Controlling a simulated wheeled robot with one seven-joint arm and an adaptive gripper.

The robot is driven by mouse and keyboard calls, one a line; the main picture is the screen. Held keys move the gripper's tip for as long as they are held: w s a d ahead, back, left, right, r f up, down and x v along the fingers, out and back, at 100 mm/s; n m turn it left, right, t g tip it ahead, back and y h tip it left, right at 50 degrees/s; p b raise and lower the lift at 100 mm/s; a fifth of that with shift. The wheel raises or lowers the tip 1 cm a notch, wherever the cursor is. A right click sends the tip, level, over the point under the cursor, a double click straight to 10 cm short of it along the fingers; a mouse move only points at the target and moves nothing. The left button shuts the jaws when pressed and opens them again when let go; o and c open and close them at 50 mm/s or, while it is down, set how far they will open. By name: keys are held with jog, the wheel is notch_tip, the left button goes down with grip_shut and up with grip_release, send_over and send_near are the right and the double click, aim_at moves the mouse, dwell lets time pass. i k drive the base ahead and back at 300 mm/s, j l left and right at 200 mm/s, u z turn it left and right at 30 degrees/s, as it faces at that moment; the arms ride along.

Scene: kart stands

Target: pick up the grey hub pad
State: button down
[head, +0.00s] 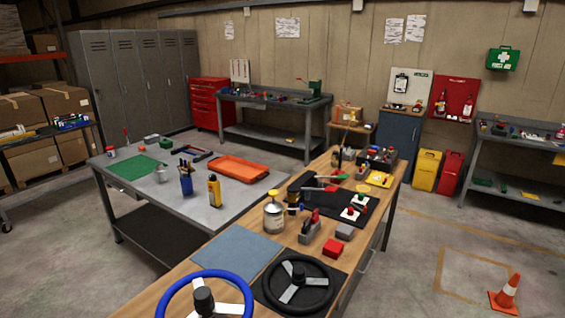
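A small grey block (345,230), which looks like the grey hub pad, lies on the wooden bench top (190,262). It sits just behind a red pad (333,248) of similar size, and the two look close together. A grey upright holder (310,226) stands to its left. A black steering wheel (297,284) with light spokes lies on a dark mat in front of it. A blue-rimmed steering wheel (207,296) is at the bottom left, partly cut off by the frame edge. My gripper is not in view.
A metal can (274,215) and a black tray with red-topped parts (340,206) stand behind on the bench. A blue-grey mat (238,253) is bare. A grey table (207,213) with an orange tray (238,169) adjoins at left. An orange cone (507,294) stands on the floor at right.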

aim_at(344, 232)
jog(key=i+l+u, duration=0.1)
jog(key=l, duration=0.3)
jog(key=i+l, duration=0.25)
jog(key=l, duration=0.2)
jog(key=i+l+u, duration=0.15)
jog(key=l, duration=0.3)
jog(key=i+l+u, duration=0.1)
jog(key=l, duration=0.35)
jog(key=i+l+u, duration=0.1)
jog(key=l, duration=0.35)
jog(key=i+l, duration=0.2)
jog(key=l, duration=0.3)
jog(key=i+l+u, duration=0.15)
jog(key=l, duration=0.3)
